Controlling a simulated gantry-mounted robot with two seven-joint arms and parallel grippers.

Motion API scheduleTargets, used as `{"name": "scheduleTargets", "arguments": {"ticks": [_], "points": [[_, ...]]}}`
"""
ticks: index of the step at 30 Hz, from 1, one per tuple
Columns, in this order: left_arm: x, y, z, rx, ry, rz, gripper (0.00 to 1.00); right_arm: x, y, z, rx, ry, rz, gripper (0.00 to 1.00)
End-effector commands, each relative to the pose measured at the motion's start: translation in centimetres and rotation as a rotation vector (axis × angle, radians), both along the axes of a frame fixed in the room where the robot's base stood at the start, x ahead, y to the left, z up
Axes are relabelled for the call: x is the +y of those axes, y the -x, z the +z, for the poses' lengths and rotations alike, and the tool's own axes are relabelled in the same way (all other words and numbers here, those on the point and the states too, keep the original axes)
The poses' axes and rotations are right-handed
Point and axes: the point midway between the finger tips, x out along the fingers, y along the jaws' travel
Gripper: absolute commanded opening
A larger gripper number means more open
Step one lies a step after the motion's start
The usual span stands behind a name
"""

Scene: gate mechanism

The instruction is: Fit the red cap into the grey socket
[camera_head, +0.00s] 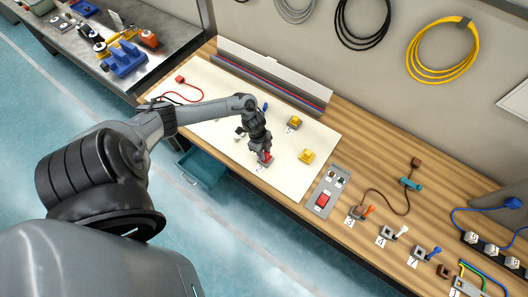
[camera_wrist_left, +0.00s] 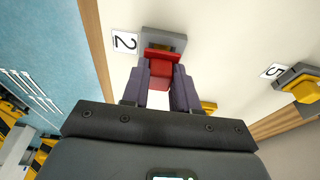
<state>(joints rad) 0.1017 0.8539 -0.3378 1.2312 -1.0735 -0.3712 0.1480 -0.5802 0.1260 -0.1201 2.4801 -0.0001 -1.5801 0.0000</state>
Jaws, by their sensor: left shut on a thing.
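My left gripper (camera_head: 265,155) is over the white panel on the workbench. Its two fingers (camera_wrist_left: 160,85) are closed on the red cap (camera_wrist_left: 160,70), which also shows as a small red patch at the fingertips in the head view (camera_head: 267,158). The grey socket (camera_wrist_left: 178,37) is right at the cap's far end, beside a label marked 2. The cap overlaps the socket's opening in the wrist view. I cannot tell whether it is inside or just in front. The fingers hide part of the cap. My right gripper is not in view.
Yellow caps sit in grey mounts on the white panel (camera_head: 220,145), one at the upper right (camera_head: 294,121) and one at the right (camera_head: 306,156). A grey switch plate (camera_head: 327,190) lies right of the panel. An open teal drawer (camera_head: 203,170) projects below the bench's front edge.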

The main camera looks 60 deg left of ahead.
Motion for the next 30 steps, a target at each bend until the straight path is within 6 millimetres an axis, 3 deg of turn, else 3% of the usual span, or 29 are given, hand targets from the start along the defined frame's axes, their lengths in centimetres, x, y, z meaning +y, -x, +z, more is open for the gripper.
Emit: {"name": "scheduleTargets", "arguments": {"ticks": [30], "points": [[0.0,0.0,-1.5,0.000,0.001,0.000,0.00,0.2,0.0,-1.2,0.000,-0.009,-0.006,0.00]]}}
